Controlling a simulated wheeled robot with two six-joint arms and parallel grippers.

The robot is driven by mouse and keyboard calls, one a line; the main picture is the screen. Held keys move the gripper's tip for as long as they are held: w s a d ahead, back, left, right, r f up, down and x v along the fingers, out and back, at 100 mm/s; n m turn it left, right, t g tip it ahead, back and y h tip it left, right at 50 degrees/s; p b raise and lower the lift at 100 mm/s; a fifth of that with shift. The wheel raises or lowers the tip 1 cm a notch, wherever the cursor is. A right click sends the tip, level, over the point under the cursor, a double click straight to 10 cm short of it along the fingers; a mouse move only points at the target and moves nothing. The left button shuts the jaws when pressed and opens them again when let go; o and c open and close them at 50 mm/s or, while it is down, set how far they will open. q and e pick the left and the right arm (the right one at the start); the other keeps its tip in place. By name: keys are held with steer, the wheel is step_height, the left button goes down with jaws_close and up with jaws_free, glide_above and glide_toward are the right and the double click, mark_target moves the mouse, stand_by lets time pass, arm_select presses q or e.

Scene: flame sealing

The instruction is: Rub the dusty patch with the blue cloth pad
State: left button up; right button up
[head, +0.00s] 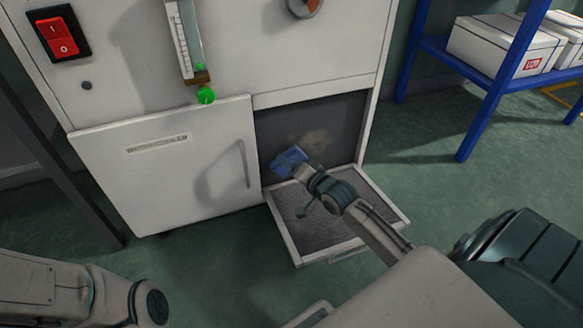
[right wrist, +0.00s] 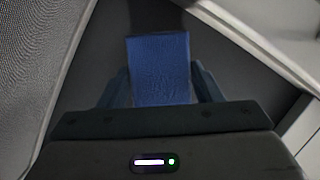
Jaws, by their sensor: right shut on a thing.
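The dusty patch (head: 314,139) is a tan smudge on the dark back panel inside the cabinet's open lower bay. The blue cloth pad (head: 288,160) is just below and left of the patch in the head view. My right gripper (head: 297,166) is shut on the pad; the arm covers part of it. In the right wrist view the pad (right wrist: 158,68) stands out flat between the two fingers of the gripper (right wrist: 160,92). The patch does not show in that view. I cannot tell whether the pad touches the panel. My left gripper is out of view; only my left arm shows at bottom left.
A pulled-out tray with a grey mesh (head: 315,222) lies under my right forearm. A red switch (head: 62,36) and a flow gauge (head: 186,40) are above. A blue shelf (head: 480,75) with boxes stands at right.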

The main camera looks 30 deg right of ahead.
steer(key=shift+w+d, duration=0.25)
steer(key=shift+w, duration=0.7)
stand_by(0.4)
